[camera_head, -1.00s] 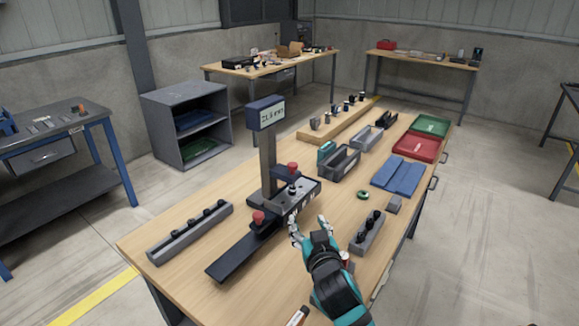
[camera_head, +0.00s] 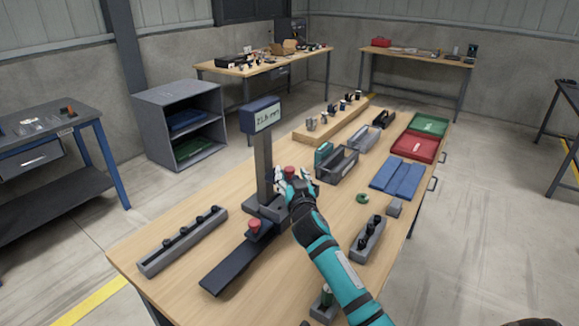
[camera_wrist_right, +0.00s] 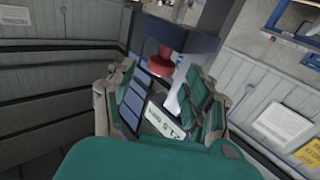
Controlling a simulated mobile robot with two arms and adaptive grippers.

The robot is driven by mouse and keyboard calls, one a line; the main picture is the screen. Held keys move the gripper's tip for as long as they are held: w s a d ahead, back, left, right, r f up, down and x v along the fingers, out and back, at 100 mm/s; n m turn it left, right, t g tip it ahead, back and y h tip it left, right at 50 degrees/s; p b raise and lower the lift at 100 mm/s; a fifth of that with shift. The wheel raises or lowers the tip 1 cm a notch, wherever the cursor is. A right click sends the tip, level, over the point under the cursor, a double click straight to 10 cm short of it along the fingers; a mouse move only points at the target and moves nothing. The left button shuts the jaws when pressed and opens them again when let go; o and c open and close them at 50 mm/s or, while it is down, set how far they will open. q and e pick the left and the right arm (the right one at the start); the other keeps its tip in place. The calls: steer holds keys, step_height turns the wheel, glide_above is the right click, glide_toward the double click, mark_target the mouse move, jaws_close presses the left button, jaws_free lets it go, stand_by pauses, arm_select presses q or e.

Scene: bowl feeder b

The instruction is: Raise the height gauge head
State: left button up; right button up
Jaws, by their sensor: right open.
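The height gauge has a dark column (camera_head: 263,165), a blue-framed display (camera_head: 260,115) and a long dark base (camera_head: 230,264). Its dark head, with a red knob (camera_head: 290,171), is low on the column and partly hidden by my right gripper (camera_head: 293,181). A second red knob (camera_head: 254,225) sits lower on the gauge. In the right wrist view the open fingers of my right gripper (camera_wrist_right: 160,88) stand either side of the red knob (camera_wrist_right: 158,61) and the dark head (camera_wrist_right: 172,34). I cannot tell whether they touch. My left gripper is not in view.
A grey block with black pegs (camera_head: 182,241) lies left of the gauge, and a similar one (camera_head: 369,240) lies right. A grey open bin (camera_head: 337,164) stands behind the gripper. Red (camera_head: 414,149) and green (camera_head: 428,125) trays lie at the back right.

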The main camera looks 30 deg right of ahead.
mark_target(290, 172)
steer(key=x, duration=0.2)
steer(key=shift+w+d, duration=0.1)
steer(key=shift+w, duration=0.1)
steer(key=shift+w+d, duration=0.2)
steer(key=shift+w, duration=0.3)
steer(key=shift+c, duration=0.7)
steer(key=c, duration=0.9)
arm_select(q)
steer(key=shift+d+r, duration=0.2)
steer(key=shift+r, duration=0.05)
arm_select(e)
steer(key=shift+f, duration=0.1)
jaws_close()
steer(key=shift+w, duration=0.1)
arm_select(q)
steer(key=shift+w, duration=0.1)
